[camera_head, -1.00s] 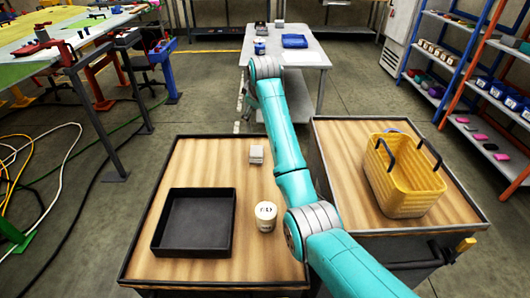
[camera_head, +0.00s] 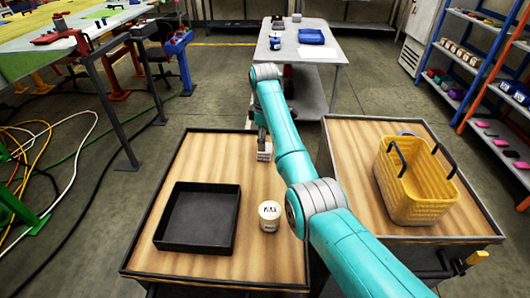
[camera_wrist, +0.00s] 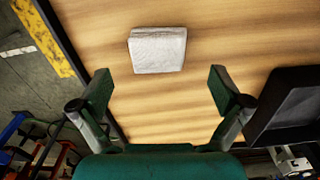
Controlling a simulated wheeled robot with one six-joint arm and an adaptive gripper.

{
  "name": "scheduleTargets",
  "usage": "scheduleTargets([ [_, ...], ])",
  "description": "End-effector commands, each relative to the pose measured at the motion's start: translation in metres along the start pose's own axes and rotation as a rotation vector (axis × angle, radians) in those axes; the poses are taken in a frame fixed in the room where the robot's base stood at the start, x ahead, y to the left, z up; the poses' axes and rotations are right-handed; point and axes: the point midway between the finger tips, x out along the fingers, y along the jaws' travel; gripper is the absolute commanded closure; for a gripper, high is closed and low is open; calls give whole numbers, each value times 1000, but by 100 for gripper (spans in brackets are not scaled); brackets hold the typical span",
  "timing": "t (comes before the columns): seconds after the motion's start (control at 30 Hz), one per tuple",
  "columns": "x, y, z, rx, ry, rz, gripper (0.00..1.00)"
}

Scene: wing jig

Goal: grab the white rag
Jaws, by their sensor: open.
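The white rag (camera_wrist: 157,50) is a folded, roughly square pad lying flat on the wooden top of the left cart. In the head view the rag (camera_head: 264,154) shows near the cart's far right part, partly covered by my gripper (camera_head: 262,138). In the wrist view my gripper (camera_wrist: 158,90) is open and empty. Its two fingers are wide apart, and the rag lies beyond the fingertips, between their lines and not touched by them. The height of the fingers above the cart top is hard to tell.
A black tray (camera_head: 200,245) and a white labelled tub (camera_head: 269,215) stand on the left cart (camera_head: 190,160). A yellow basket (camera_head: 412,190) stands on the right cart. A grey table (camera_head: 325,72) is behind. Wood around the rag is clear.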

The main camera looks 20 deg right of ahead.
Motion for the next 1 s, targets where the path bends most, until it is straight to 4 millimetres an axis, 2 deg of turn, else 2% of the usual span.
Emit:
scheduleTargets([
  [0.4,48,1,2,1,0,-1,0],
  [0.63,50,1,2,1,0,1,0],
  [0.67,50,1,2,1,0,1,5],
  [0.8,50,1,2,1,0,1,40],
  [0.9,50,1,2,1,0,1,62],
  [1.0,50,1,2,1,0,1,62],
])
